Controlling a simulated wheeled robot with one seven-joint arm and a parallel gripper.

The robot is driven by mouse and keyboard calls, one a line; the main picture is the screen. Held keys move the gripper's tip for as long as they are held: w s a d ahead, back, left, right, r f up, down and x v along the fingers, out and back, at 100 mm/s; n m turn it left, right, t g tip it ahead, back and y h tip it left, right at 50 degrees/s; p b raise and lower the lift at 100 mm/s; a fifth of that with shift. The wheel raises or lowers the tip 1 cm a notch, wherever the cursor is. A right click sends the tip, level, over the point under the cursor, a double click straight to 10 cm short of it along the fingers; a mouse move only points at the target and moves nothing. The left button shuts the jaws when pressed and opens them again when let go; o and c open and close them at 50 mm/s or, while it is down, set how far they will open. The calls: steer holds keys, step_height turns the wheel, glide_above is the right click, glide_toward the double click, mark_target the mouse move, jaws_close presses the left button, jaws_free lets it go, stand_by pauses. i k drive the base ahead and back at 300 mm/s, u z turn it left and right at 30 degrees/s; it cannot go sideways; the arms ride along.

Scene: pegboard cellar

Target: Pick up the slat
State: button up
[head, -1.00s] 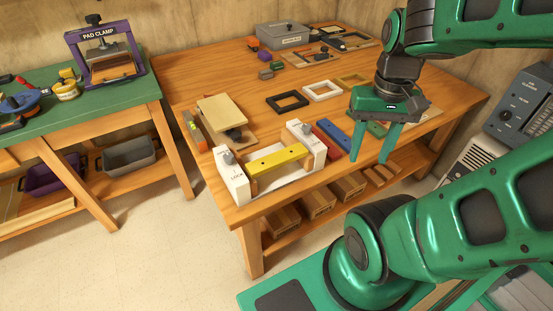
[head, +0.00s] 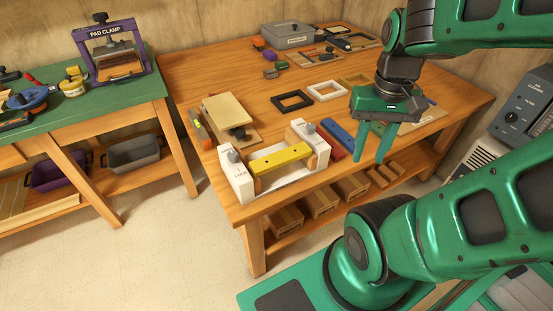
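A yellow slat (head: 276,158) with small dark holes lies across a white fixture (head: 302,176) with end posts marked LOCK, at the front of the wooden table. To its right lie a blue slat (head: 339,133) and a red slat (head: 330,143), side by side.
Black (head: 292,101) and white (head: 327,91) frames lie behind. A grey box (head: 288,36) stands at the back. A green-topped bench (head: 60,112) with a purple pad clamp is at left.

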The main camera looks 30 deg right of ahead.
mark_target(258, 167)
steer(key=u, duration=1.7)
steer(key=k, duration=1.75)
steer(key=z, duration=1.1)
steer(key=i, duration=1.05)
steer(key=u, duration=0.05)
